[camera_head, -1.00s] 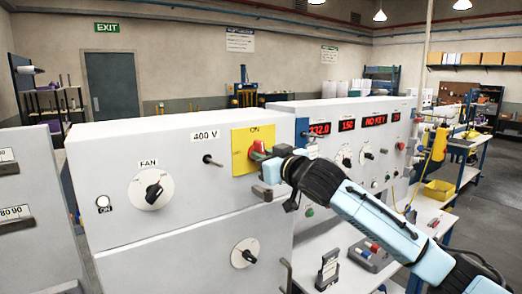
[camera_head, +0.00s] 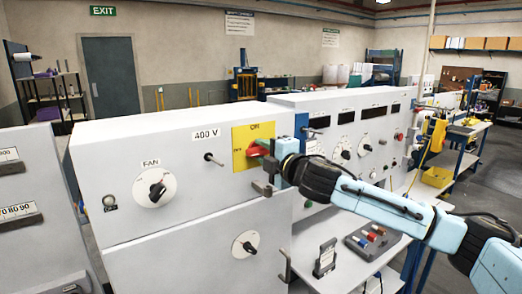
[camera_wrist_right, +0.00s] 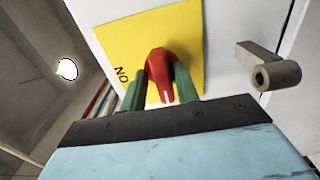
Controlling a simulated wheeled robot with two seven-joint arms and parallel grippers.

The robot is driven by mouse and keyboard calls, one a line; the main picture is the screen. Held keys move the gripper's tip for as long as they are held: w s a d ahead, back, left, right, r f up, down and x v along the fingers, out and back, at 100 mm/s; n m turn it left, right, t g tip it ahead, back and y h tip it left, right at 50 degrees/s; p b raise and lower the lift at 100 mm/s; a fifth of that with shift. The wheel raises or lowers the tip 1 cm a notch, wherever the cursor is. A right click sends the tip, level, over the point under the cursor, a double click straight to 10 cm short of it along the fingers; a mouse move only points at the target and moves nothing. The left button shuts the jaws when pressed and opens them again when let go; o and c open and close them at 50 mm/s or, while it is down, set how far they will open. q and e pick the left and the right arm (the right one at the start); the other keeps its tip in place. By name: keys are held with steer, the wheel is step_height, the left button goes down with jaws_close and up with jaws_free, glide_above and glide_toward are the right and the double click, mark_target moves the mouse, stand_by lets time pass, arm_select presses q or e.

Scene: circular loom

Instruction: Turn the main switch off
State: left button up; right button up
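The main switch is a red handle (camera_head: 258,148) on a yellow plate (camera_head: 241,134), on the front of the grey control cabinet. The handle lies roughly sideways, towards a label at the plate's left edge; the "ON" label is at the top. My right gripper (camera_head: 272,160) is at the plate from the right, its body hiding part of the handle. In the right wrist view, the green fingers (camera_wrist_right: 158,88) stand on both sides of the red handle (camera_wrist_right: 160,68) and appear to touch it, in front of the yellow plate (camera_wrist_right: 190,40). My left gripper is out of view.
The round lamp (camera_head: 109,200) by the fan knob (camera_head: 155,187) is dark, as are the displays (camera_head: 347,117) on the neighbouring panel. A grey latch (camera_head: 262,188) sticks out just below the plate. A bench (camera_head: 340,210) with small items stands to the right.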

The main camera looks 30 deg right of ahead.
steer(key=shift+o, duration=0.4)
steer(key=shift+f, duration=0.2)
steer(key=shift+s, duration=0.2)
steer(key=s+b, duration=0.2)
steer(key=s, duration=0.4)
steer(key=shift+s+d, duration=0.25)
steer(key=shift+d, duration=0.05)
